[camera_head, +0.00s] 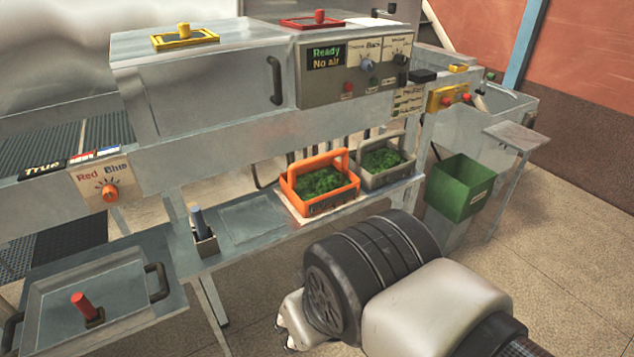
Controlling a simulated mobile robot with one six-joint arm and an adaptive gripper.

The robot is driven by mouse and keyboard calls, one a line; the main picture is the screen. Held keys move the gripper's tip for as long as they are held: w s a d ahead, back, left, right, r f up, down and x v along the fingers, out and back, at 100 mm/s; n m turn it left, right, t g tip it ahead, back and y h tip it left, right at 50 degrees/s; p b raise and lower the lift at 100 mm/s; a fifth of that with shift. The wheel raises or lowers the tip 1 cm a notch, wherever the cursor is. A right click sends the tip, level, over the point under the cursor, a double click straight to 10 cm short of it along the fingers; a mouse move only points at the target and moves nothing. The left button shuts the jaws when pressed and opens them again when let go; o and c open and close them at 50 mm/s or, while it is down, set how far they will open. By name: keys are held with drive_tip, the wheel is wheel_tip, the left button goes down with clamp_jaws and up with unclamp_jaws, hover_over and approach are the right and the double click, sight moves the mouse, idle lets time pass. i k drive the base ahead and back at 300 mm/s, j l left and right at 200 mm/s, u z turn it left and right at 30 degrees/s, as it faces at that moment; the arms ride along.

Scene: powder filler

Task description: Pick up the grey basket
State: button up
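The grey basket (385,178) stands on the low metal shelf, at its right end, with green contents (381,159) inside and its handle upright. An orange basket (319,204) with similar green contents stands just left of it. My arm fills the lower right of the head view, with its dark ringed joint in front of the shelf. My gripper's fingers are not visible; only a pale part of my arm shows at the joint's lower left. Nothing is seen touching the grey basket.
A machine panel (355,68) reading "Ready" and "No air" is above the shelf. A green bin (461,188) stands right of the grey basket. A small holder (205,243) and a flat plate (252,219) are left of the orange basket. Open floor lies at right.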

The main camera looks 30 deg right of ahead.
sight(378, 161)
drive_tip(key=z, duration=1.3)
drive_tip(key=i+l, duration=0.1)
drive_tip(key=i, duration=1)
drive_tip(key=i+l+u, duration=0.1)
drive_tip(key=i, duration=1)
